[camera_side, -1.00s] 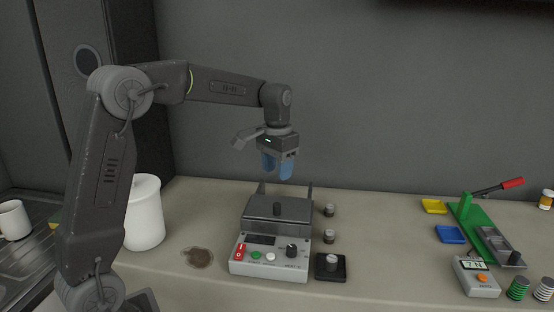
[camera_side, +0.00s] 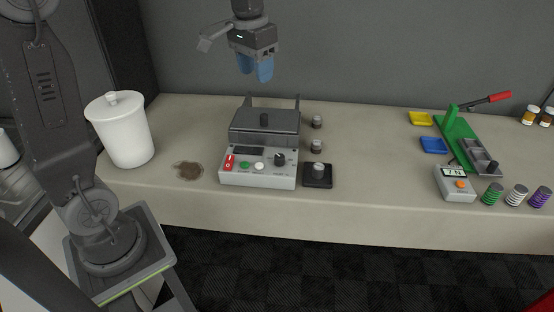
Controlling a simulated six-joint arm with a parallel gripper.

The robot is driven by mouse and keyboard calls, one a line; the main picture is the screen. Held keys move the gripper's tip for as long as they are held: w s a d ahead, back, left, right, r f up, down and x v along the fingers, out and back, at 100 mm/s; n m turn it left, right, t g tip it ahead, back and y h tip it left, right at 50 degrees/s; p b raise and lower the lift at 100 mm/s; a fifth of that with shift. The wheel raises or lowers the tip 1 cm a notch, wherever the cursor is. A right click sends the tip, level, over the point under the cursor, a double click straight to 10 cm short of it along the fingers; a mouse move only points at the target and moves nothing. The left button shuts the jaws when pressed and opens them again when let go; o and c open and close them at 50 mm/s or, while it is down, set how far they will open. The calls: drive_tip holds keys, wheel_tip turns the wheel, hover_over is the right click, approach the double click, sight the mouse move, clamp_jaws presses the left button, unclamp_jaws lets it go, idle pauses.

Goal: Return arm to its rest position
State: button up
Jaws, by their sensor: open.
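My gripper (camera_side: 257,70) has blue fingers and points down, open and empty. It hangs in the air above and behind the roller dyno (camera_side: 259,174), clear of it. The dyno is a light grey box with a dark lid, a red switch, green and white buttons and a black knob. Its lid looks closed, so the inside is hidden. My upper arm runs out of the picture at the top.
A white lidded canister (camera_side: 122,134) stands at the left, near a brown stain (camera_side: 187,170). A black pad (camera_side: 318,178) holding a small cylinder is right of the dyno. A green lever press (camera_side: 456,138), yellow tray (camera_side: 420,118), blue tray (camera_side: 433,145) and grey meter (camera_side: 455,184) stand farther right.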

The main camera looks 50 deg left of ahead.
drive_tip(key=s+d+f+t, duration=0.1)
drive_tip(key=s+d, duration=0.2)
drive_tip(key=s, duration=0.3)
drive_tip(key=s+d+f+t, duration=0.1)
drive_tip(key=s+d+t, duration=0.1)
drive_tip(key=s, duration=0.4)
drive_tip(key=s+d+f+m+t, duration=0.1)
drive_tip(key=s+d+f, duration=0.1)
drive_tip(key=s+d, duration=0.2)
drive_tip(key=shift+s, duration=1.25)
